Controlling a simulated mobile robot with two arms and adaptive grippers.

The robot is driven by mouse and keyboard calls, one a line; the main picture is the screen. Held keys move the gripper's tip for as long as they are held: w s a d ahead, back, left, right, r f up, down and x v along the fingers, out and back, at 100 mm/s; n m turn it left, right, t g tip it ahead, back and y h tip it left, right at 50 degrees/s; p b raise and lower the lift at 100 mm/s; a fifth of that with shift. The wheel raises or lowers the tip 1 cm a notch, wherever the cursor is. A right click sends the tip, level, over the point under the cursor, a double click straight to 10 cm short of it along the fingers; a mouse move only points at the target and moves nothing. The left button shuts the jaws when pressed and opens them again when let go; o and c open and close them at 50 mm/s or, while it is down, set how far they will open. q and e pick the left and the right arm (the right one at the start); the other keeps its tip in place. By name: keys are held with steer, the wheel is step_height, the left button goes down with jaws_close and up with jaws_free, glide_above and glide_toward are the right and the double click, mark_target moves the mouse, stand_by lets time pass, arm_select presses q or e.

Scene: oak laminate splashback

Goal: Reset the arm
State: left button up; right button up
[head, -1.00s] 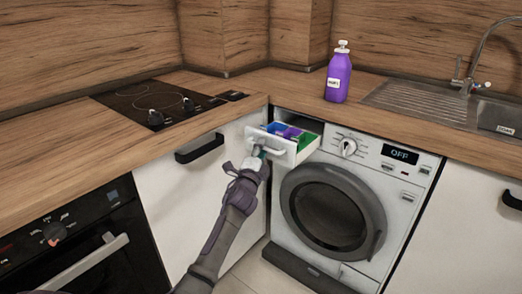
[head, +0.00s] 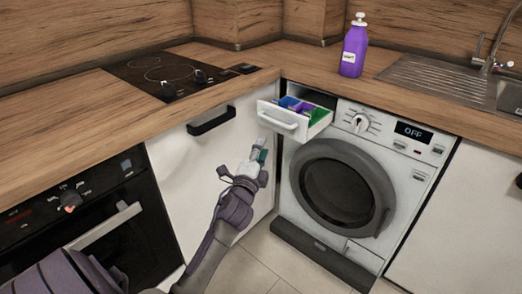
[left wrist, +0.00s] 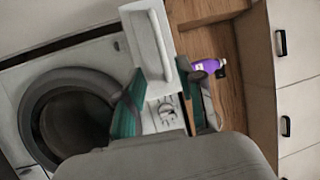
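My left gripper (head: 262,146) is just below and in front of the pulled-out detergent drawer (head: 286,122) of the washing machine, apart from its handle. In the left wrist view my left gripper (left wrist: 168,100) has its two teal-padded fingers spread, with nothing between them; the white drawer front (left wrist: 146,42) shows beyond the fingertips. The drawer stands open, with blue, purple and green compartments. My right gripper is not in view.
The washing machine (head: 412,147) has a closed round door and reads OFF. A purple bottle (head: 353,50) stands upright on the counter. A sink (head: 507,97) is at right, a hob (head: 150,72) and black oven (head: 75,200) at left. A white cupboard (head: 195,165) borders my left arm.

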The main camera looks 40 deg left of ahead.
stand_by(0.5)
